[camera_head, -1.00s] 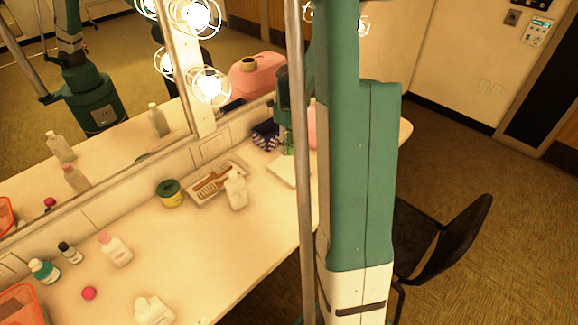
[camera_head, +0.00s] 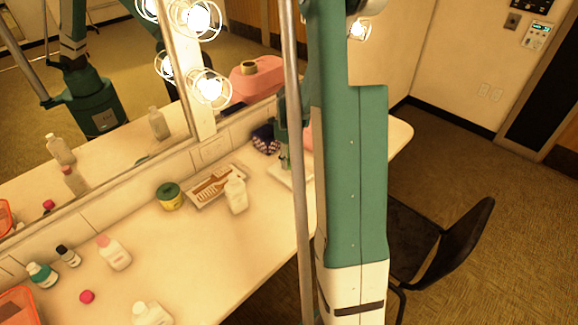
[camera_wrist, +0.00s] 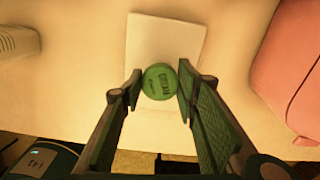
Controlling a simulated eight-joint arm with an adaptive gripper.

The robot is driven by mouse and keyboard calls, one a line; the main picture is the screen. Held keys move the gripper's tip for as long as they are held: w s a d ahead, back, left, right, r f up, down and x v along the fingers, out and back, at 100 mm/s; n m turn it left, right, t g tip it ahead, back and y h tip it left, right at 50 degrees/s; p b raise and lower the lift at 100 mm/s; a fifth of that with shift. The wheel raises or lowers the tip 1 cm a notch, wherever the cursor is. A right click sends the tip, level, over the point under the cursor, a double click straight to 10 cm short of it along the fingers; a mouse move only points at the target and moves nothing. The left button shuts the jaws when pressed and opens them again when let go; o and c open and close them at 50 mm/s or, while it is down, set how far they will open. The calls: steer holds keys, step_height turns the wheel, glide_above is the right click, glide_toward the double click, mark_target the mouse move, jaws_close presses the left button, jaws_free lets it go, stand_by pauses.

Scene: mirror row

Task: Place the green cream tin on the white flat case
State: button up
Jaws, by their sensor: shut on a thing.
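The green cream tin (camera_wrist: 160,81) sits between the fingers of my gripper (camera_wrist: 160,84) in the wrist view, its lettered lid facing the camera. My gripper is shut on it. The white flat case (camera_wrist: 165,38) lies behind and below the tin, which overlaps its middle in that view. In the head view the case (camera_head: 279,174) lies on the counter, partly hidden by a pole and my arm. My gripper (camera_head: 285,160) is low over it there. I cannot tell whether the tin touches the case.
A pink container (camera_wrist: 294,70) stands right of the case in the wrist view. In the head view a dark patterned item (camera_head: 265,138) is behind it. A comb tray (camera_head: 216,187), white bottle (camera_head: 236,196) and green-lidded yellow tin (camera_head: 170,197) stand to the left.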

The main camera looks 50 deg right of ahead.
mark_target(289, 161)
steer(key=shift+f, duration=1.55)
steer(key=shift+f+b, duration=0.15)
steer(key=shift+b, duration=0.15)
steer(key=o, duration=0.9)
step_height(289, 161, up, 12)
steer(key=shift+r+p, duration=0.15)
steer(key=shift+p, duration=0.75)
steer(key=shift+a, duration=0.1)
